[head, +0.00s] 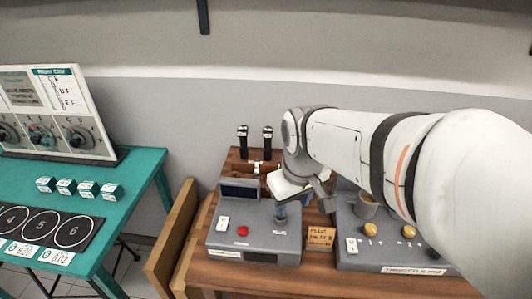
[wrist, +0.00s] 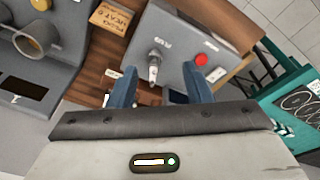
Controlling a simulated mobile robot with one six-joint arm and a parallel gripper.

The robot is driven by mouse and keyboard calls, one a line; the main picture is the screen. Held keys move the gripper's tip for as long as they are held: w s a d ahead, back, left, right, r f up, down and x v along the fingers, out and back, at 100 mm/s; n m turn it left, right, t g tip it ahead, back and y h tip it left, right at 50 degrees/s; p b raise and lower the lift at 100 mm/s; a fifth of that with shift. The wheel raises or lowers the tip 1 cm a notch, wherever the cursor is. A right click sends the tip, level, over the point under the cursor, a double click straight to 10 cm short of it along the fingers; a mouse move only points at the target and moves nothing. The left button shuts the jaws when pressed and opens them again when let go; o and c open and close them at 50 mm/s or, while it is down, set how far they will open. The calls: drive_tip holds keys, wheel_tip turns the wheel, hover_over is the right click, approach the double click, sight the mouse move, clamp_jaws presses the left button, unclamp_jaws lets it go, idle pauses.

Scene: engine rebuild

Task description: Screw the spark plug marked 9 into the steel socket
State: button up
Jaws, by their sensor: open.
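In the wrist view a spark plug (wrist: 153,70) with a pale tip and metal body stands on the grey box (wrist: 172,30), and no number on it is readable. A steel socket cannot be told apart from the plug's base. My gripper (wrist: 161,76) is open, its two blue fingers spread with the plug showing between them, apart from both. In the head view my gripper (head: 281,211) hangs over the grey box (head: 262,245), hiding the plug. Two dark upright plug-like parts (head: 242,137) (head: 267,138) stand at the back; their marks are unreadable.
The grey box has a red button (head: 242,231) and a white switch (head: 223,222). A wooden sign (head: 320,238) stands to its right, then a second grey unit with a cup (head: 366,206) and yellow knobs (head: 370,229). A teal table (head: 140,177) is at left.

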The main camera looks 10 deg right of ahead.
drive_tip(key=w+f+n, duration=0.1)
drive_tip(key=w, duration=0.2)
drive_tip(key=w+f+n+g, duration=0.1)
drive_tip(key=w+n, duration=0.1)
drive_tip(key=w, duration=0.1)
drive_tip(key=w+f+n+g, duration=0.1)
drive_tip(key=w+f, duration=0.1)
drive_tip(key=shift+w+n, duration=0.3)
drive_tip(key=shift+w, duration=0.1)
drive_tip(key=shift+w+f, duration=0.2)
drive_tip(key=shift+f, duration=0.1)
wheel_tip(320, 180, down, 8)
drive_tip(key=shift+r+p, duration=0.2)
drive_tip(key=shift+p, duration=0.4)
drive_tip(key=shift+c, duration=0.6)
